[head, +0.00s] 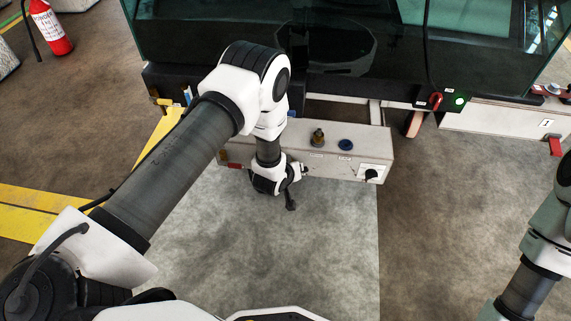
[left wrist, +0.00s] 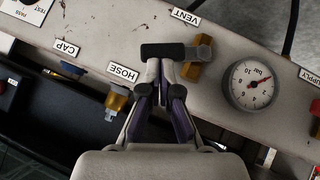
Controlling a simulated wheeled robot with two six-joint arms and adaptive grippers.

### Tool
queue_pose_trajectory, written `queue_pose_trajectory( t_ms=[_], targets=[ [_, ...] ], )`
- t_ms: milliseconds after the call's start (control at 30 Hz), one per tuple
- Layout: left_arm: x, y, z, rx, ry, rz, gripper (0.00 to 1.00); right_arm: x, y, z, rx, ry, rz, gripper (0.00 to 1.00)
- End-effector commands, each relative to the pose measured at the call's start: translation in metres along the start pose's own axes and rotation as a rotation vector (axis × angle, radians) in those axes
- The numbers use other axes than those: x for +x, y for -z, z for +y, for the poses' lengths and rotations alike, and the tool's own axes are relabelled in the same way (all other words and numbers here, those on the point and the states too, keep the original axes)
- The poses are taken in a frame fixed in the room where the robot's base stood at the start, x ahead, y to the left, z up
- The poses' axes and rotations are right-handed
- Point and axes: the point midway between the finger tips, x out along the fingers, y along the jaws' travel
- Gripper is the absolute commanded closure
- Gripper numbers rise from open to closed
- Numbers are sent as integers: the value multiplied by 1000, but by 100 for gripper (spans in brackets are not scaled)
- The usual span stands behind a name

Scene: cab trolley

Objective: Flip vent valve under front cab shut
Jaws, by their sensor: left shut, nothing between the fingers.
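In the left wrist view, the vent valve has a brass body (left wrist: 195,70) beside the VENT label (left wrist: 185,16). A dark bar (left wrist: 165,50) that looks like its lever reaches left from a grey hub, across the panel. My left gripper (left wrist: 163,72) is shut and empty, its fingertips at the bar's near side; whether they touch it I cannot tell. In the head view, my left gripper (head: 288,198) hangs at the front of the pale box (head: 330,165) under the front cab (head: 330,40); I cannot make out the valve there. My right gripper is out of view.
A pressure gauge (left wrist: 251,84) sits right of the valve, and a brass fitting (left wrist: 117,100) by the HOSE label is to its left. A red switch (head: 436,100) and green light (head: 460,100) are on the cab. Floor before the box is clear.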

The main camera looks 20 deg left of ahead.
Motion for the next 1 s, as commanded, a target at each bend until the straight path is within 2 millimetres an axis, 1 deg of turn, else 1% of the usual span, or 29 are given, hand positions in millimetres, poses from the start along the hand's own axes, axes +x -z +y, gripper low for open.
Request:
queue_pose_trajectory(
  t_ms=[33,100,300,533,1000],
  targets=[
    [0,1,0,25,23,1,100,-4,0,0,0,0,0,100],
    [2,0,-2,19,20,1,100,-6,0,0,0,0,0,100],
    [9,-5,0,19,17,2,100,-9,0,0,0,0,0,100],
    [14,-10,2,18,16,1,100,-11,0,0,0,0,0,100],
    [16,-12,3,17,15,2,100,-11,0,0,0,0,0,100]
  ],
)
